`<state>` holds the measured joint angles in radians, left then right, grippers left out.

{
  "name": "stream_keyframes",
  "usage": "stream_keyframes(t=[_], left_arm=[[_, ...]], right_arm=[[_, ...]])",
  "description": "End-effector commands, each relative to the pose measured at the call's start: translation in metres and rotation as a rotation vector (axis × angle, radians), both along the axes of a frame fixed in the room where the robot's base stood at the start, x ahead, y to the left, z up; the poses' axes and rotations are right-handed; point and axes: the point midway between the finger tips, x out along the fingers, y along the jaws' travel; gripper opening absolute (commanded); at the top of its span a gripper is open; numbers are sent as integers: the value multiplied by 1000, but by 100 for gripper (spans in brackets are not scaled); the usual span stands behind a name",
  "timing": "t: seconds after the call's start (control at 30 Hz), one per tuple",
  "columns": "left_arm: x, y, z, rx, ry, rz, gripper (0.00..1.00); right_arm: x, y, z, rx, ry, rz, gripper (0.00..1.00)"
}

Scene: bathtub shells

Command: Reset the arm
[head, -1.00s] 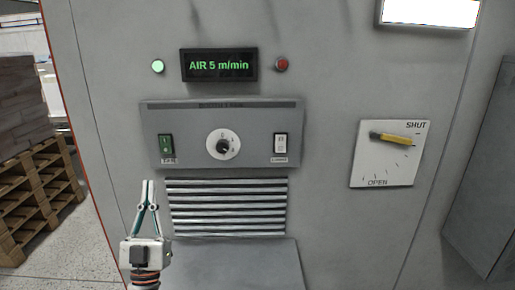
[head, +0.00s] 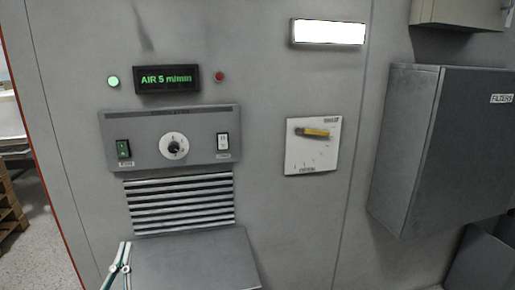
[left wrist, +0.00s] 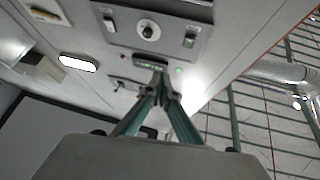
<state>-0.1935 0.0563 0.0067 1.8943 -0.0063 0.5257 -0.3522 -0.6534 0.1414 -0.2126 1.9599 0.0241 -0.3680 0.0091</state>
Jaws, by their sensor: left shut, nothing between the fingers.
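My left gripper (head: 121,262) shows at the bottom left of the head view, in front of the grey machine wall, its body cut off by the lower edge. In the left wrist view its two fingers (left wrist: 160,78) come together at the tips, shut and empty. Behind it are the control panel (head: 202,137) with a green switch, a round dial and a white switch, and the louvred vent (head: 180,203). The gripper appears apart from the panel. My right gripper is not in view.
A display (head: 167,79) reads "AIR 5 m/min", with a lit green lamp (head: 113,81) and a red lamp (head: 220,76). A yellow lever (head: 316,132) sits on a white plate. A grey filters box (head: 430,150) juts out at the right. A grey ledge (head: 195,262) is below the vent.

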Motion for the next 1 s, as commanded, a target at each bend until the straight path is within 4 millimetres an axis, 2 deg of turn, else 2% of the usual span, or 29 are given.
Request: stream_keyframes(t=[0.03,0.17,0.2,0.27,0.4,0.5,0.6,0.7,0.8,1.0], left_arm=[[-3,-11,-29,12,89,-24,0],[-18,-40,-107,40,332,-88,0],[-26,-49,-133,47,409,-106,0],[-42,-61,-170,60,525,-132,0],[-90,-84,-249,84,778,-181,0],[-128,-96,-293,101,934,-206,0],[-161,-104,-325,115,1051,-222,0],[-183,-109,-343,125,1126,-231,0],[-194,-110,-351,129,1160,-235,0],[-196,-111,-353,130,1168,-235,0]], right_arm=[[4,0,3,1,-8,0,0],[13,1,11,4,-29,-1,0],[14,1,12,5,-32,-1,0],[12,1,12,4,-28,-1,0],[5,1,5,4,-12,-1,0],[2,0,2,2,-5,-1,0],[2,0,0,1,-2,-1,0],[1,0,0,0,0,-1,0],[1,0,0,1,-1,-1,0],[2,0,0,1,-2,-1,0]])
